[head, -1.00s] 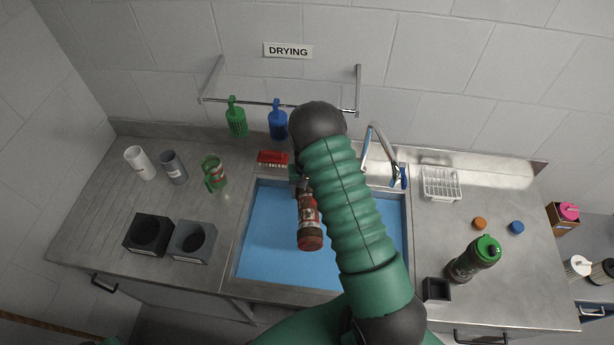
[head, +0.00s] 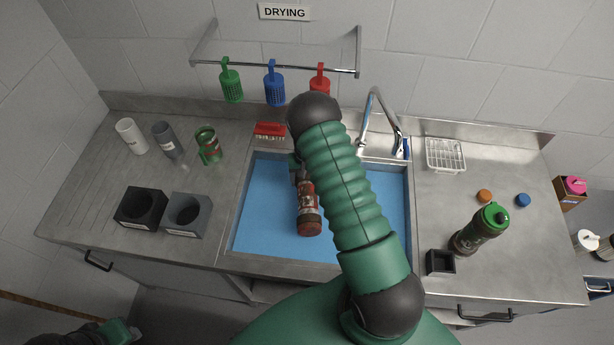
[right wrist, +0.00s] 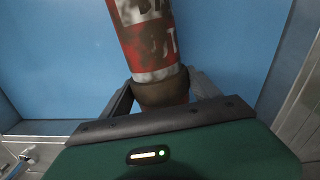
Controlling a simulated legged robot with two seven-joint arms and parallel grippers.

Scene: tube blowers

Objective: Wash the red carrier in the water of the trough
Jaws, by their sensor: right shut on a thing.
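The red carrier (head: 308,212) is a red and white cylinder with dark smudges and dark end caps. My right gripper (head: 299,170) is shut on its far end cap in the head view. In the right wrist view the jaws (right wrist: 162,95) grip the brown end cap of the carrier (right wrist: 148,40). The carrier lies over the blue water of the trough (head: 265,235). I cannot tell whether it touches the water. My right arm hides part of the trough. A piece of my left gripper (head: 120,331) shows at the bottom left; its jaws are unclear.
A tap (head: 382,125) stands behind the trough, and a red brush (head: 270,129) lies at its back edge. Green, blue and red baskets hang on the drying rail (head: 270,68).

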